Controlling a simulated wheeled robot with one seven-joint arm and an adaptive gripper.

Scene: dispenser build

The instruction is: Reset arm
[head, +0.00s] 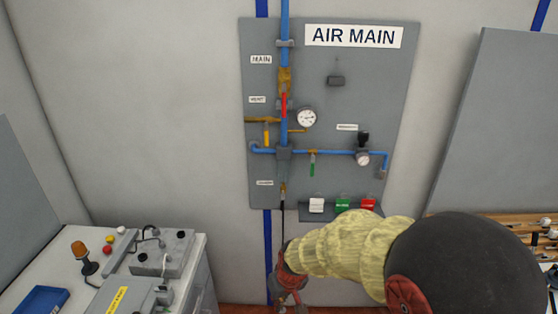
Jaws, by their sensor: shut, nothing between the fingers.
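My arm reaches in from the bottom right, with a pale yellow sleeve over its links and a large dark joint nearest the camera. My gripper (288,297) is at the bottom centre of the head view, in front of the wall below the AIR MAIN panel. It is shut and I see nothing in it. Its tips are small and partly cut off by the bottom edge. A thin dark line runs from the panel's lowest valve (283,188) down towards the gripper; I cannot tell whether they touch.
The grey AIR MAIN panel (222,0) carries blue pipes (325,151), a red-handled valve (284,103), gauges (307,118) and a small shelf with white, green and red items (342,205). A bench with control boxes (165,254) and a blue tray (42,299) stands at left. A wooden rack (515,222) is at right.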

